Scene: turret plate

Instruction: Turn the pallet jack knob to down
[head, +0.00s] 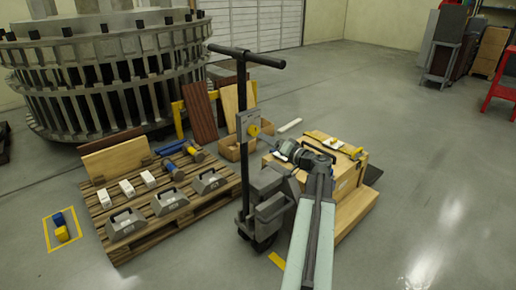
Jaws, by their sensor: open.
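The pallet jack (245,180) stands upright in the middle of the head view, with a black T-handle on a tall post. A grey plate (244,119) is fixed partway up the post. The yellow knob (254,131) sits at the plate's lower right. The plate's marks are too small to read, so I cannot tell the knob's setting. My gripper (276,147) is just right of the knob and a little lower, pointing left toward it. It is open and appears apart from the knob. Its fingertips are small and hard to make out.
A wooden crate (348,180) stands behind my arm at the right. A pallet (150,232) with grey weights, white blocks and hammer-like tools lies to the left. A large slatted ring structure (110,80) fills the back left.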

